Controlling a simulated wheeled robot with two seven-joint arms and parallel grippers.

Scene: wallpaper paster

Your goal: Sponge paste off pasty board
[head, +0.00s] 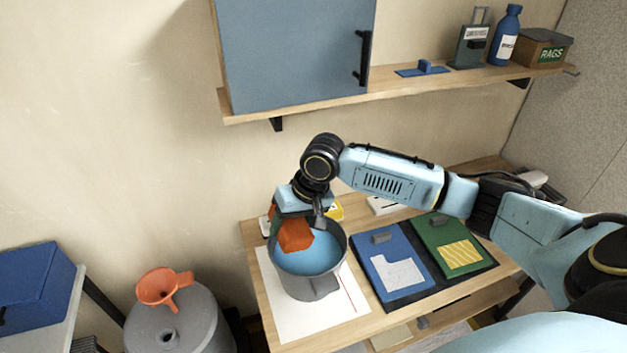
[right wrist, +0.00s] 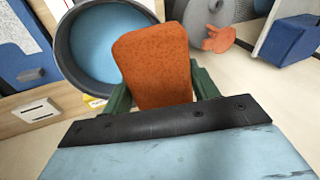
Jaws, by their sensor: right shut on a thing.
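My right gripper (head: 300,214) is shut on an orange sponge (head: 295,235) at the grey bucket (head: 312,287), which holds blue liquid (head: 318,254). In the head view the sponge overlaps the bucket's opening; in the right wrist view the sponge (right wrist: 152,62) fills the middle, between the green fingers (right wrist: 160,88), with the bucket (right wrist: 68,68) behind it to the left. A blue board (head: 405,248) with a pale grey patch (head: 398,273) and a green board (head: 438,232) with a yellow striped patch (head: 460,254) lie to the right. My left gripper is out of view.
The bucket stands on a white sheet (head: 283,322) on the wooden table (head: 370,331). A yellow item (head: 337,210) is partly hidden behind the bucket. An orange funnel (head: 165,287) sits on a grey drum (head: 190,325) at left. A cabinet (head: 295,55) and shelf (head: 400,81) hang above.

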